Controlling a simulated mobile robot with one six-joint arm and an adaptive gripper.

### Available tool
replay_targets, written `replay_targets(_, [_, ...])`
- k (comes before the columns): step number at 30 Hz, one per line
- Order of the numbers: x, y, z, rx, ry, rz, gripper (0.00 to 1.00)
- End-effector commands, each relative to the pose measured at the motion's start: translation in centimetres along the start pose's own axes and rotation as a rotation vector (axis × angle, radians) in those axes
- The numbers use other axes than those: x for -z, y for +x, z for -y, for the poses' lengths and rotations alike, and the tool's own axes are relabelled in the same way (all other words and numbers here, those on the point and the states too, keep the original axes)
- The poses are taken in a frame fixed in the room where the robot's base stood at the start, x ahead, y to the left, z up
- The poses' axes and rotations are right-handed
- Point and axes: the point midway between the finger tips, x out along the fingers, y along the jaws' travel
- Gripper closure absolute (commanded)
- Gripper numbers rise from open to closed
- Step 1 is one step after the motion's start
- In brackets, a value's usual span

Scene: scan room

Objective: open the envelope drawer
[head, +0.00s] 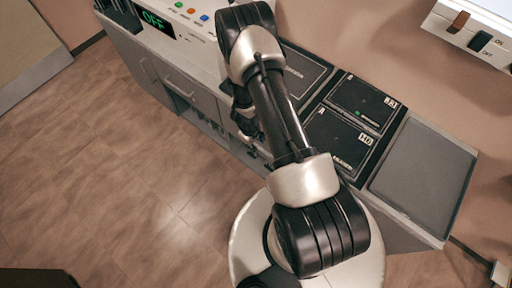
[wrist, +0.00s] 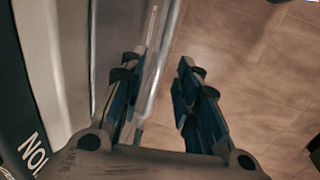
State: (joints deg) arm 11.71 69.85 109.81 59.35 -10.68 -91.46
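My gripper (wrist: 162,62) is open in the wrist view, with its two dark blue fingers apart. A silver bar (wrist: 170,40), which looks like a drawer handle, runs lengthwise through the gap between them, closer to the left finger. I cannot tell if it touches. A pale grey front (wrist: 75,60) lies left of the bar. In the head view my gripper (head: 244,118) is at the front of the grey console, partly hidden by my arm. A grey drawer front (head: 205,100) with a handle shows left of it. I cannot read which drawer is for envelopes.
The console top carries black panels (head: 360,105), a grey tray (head: 425,175) at right and a green "OFF" display (head: 157,22) with coloured buttons. A wall switch box (head: 475,35) is at top right. The brown floor (head: 130,170) before the console is clear.

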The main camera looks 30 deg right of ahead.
Motion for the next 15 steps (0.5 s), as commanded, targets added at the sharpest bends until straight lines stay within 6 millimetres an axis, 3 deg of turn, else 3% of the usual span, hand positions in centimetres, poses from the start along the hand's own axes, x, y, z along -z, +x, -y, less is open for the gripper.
replay_targets(1, [-0.1, 1.1, 0.1, 0.001, 0.000, 0.001, 0.70])
replay_targets(6, [0.0, 2.4, 0.0, 0.000, 0.001, 0.000, 0.70])
replay_targets(15, [0.0, 2.7, 0.0, 0.000, 0.000, 0.000, 0.70])
